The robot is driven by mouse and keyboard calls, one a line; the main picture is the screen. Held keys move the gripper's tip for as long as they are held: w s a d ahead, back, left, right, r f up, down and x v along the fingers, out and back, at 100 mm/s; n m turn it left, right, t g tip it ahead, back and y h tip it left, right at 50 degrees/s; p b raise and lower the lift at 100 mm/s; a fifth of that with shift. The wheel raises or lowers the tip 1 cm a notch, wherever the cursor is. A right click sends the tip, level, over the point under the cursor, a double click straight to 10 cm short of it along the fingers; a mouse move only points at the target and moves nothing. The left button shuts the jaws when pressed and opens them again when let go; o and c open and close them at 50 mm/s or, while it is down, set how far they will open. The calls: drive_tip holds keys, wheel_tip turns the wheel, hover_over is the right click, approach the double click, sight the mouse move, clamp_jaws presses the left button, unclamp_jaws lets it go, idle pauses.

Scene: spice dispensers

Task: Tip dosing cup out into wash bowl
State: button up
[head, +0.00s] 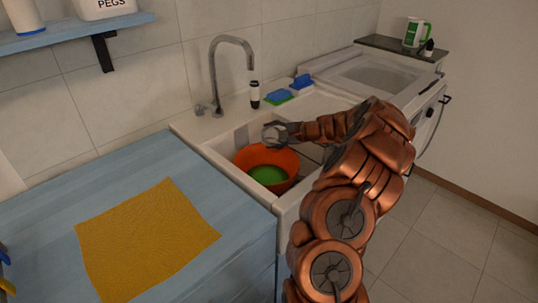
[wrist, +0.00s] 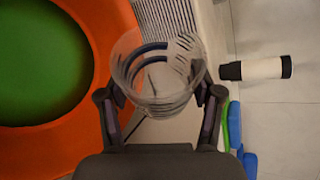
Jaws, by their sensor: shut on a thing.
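The dosing cup (wrist: 158,85) is a small clear cup. My gripper (head: 277,135) is shut on it, with one finger on each side in the wrist view (wrist: 158,98). The wash bowl (head: 290,158) is orange with green inside, and it sits in the sink. In the head view the cup (head: 270,134) is above the bowl's back rim. In the wrist view the bowl (wrist: 112,30) fills the left side, and the cup is beside its rim in the picture. I cannot tell whether the cup holds anything.
Blue and green sponges (head: 278,96) lie on the back ledge. A yellow cloth (head: 145,240) lies on the blue counter (head: 115,185). A washing machine (head: 425,105) stands beyond the sink.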

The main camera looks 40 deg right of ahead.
drive_tip(key=shift+a+r+m+g+y+p, duration=0.1)
drive_tip(key=shift+r+m+g+y+p, duration=0.55)
drive_tip(key=shift+p, duration=2.7)
drive_tip(key=shift+r+m+p, duration=0.15)
drive_tip(key=shift+m+p, duration=0.1)
drive_tip(key=shift+p, duration=0.15)
